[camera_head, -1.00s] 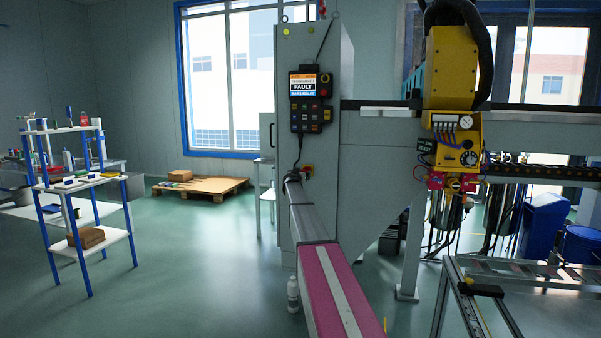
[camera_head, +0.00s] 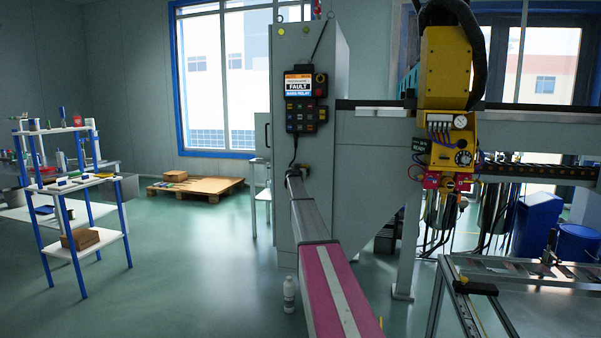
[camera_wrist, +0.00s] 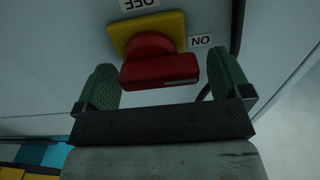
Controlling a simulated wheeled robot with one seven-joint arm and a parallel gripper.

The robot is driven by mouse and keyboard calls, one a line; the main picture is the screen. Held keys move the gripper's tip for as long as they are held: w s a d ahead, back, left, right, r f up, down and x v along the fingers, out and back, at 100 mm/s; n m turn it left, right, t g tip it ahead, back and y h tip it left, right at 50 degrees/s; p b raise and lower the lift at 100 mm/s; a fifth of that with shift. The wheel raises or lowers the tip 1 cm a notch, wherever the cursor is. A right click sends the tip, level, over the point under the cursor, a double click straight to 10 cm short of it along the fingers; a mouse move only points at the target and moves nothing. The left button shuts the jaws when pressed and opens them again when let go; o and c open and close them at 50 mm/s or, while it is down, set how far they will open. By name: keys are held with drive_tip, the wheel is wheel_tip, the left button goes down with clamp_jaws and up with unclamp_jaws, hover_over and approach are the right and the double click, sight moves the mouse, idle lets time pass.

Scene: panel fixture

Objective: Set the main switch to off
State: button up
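The main switch (camera_wrist: 160,68) is a red rotary handle on a yellow square plate (camera_wrist: 126,34), on the grey cabinet face in the wrist view. An OFF label (camera_wrist: 139,4) lies above it and an ON label (camera_wrist: 201,41) to its right, both upside down in the picture. The red grip bar lies roughly level in the picture. In the head view my gripper (camera_head: 294,173) is at the cabinet front and the switch is largely hidden there.
A control pendant (camera_head: 305,100) showing FAULT hangs on the cabinet (camera_head: 335,90) above my gripper. A yellow machine head (camera_head: 447,70) is to the right. A white bottle (camera_head: 289,294) stands on the floor beside my arm. Open floor lies left, toward the shelf (camera_head: 90,240) and pallet (camera_head: 200,188).

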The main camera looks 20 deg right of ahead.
drive_tip(key=c, duration=0.9)
drive_tip(key=shift+o, duration=0.2)
drive_tip(key=shift+n, duration=0.4)
drive_tip(key=n, duration=0.3)
drive_tip(key=shift+w+a+f+n, duration=0.1)
drive_tip(key=shift+f+n, duration=0.05)
drive_tip(key=shift+n, duration=0.25)
drive_tip(key=n, duration=0.4)
drive_tip(key=shift+f, duration=0.25)
drive_tip(key=n, duration=0.5)
drive_tip(key=shift+f, duration=0.2)
drive_tip(key=n, duration=0.4)
drive_tip(key=shift+f, duration=0.15)
drive_tip(key=shift+n, duration=0.3)
